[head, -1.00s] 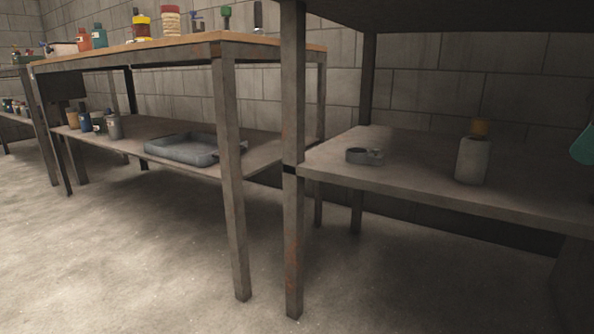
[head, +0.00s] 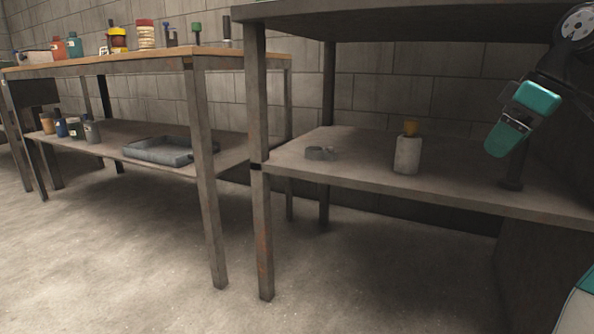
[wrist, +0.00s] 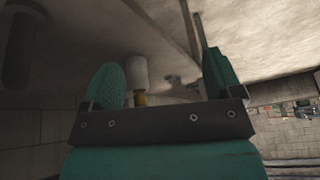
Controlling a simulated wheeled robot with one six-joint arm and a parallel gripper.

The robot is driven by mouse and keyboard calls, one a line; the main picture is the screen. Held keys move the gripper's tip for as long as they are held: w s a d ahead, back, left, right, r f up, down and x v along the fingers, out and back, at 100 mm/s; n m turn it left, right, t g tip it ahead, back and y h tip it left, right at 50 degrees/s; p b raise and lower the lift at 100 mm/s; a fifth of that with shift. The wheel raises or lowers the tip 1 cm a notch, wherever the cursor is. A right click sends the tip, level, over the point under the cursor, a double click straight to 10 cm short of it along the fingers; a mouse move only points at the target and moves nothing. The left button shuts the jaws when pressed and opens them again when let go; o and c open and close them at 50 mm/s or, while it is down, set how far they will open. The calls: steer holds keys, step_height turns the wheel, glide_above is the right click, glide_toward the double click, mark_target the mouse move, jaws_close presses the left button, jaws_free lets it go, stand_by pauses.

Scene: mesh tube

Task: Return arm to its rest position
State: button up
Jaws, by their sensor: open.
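My gripper (head: 512,120) is at the right of the head view, over the right end of the lower shelf. Its teal fingers show spread apart in the wrist view (wrist: 163,78), with nothing held between them. A pale bottle with an orange cap (head: 406,156) stands on the shelf to the left of my gripper. In the wrist view the bottle (wrist: 137,74) appears upside down, beyond the gap between the fingers.
The grey lower shelf (head: 350,178) has uprights and an upper shelf (head: 400,18) above it. To the left, a workbench (head: 120,66) carries several bottles and jars, with a grey tray (head: 158,152) on its lower shelf. The concrete floor (head: 110,260) in front is clear.

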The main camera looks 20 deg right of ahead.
steer(key=w+a+r+n+g+y+p, duration=0.1)
steer(key=w+a+r+p, duration=0.15)
steer(key=a+p, duration=0.6)
steer(key=w+a+r+n+g+y+p, duration=0.1)
steer(key=w+a+r+p, duration=0.2)
steer(key=a, duration=1)
steer(key=s+a+r+n+g+p, duration=0.2)
steer(key=s+a+r+p, duration=0.1)
steer(key=s+a+p, duration=0.9)
steer(key=s+a+r+p, duration=0.1)
steer(key=a+r+p, duration=0.2)
steer(key=r+p, duration=3.3)
steer(key=shift+a+r, duration=0.15)
steer(key=shift+r, duration=0.6)
steer(key=shift+s, duration=0.1)
